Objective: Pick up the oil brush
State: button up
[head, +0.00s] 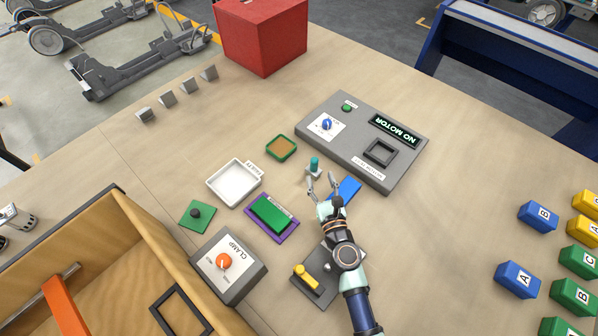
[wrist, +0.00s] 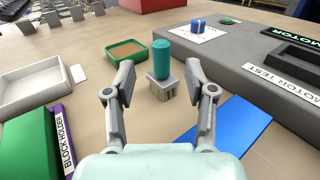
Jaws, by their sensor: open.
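The oil brush has a teal handle (wrist: 161,60) and stands upright on a light grey bristle-like base (wrist: 162,88) on the table. In the head view the brush (head: 314,164) is just beyond my fingertips. My gripper (head: 320,184) is open. In the wrist view my gripper (wrist: 162,80) has one finger on each side of the brush, which appears centred between them and a little ahead. I see no contact between the fingers and the brush.
The grey motor test panel (head: 345,155) stands close on the right. A green-rimmed tray (head: 281,147), a white tray (head: 233,183) and a green block on a purple holder (head: 271,215) are to the left.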

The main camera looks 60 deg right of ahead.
aim_at(316, 163)
jog(key=x, duration=0.8)
jog(key=shift+d+r+b, duration=0.1)
jog(key=shift+r+b, duration=0.1)
jog(key=shift+b, duration=0.2)
jog(key=shift+s, duration=0.1)
grip_shut()
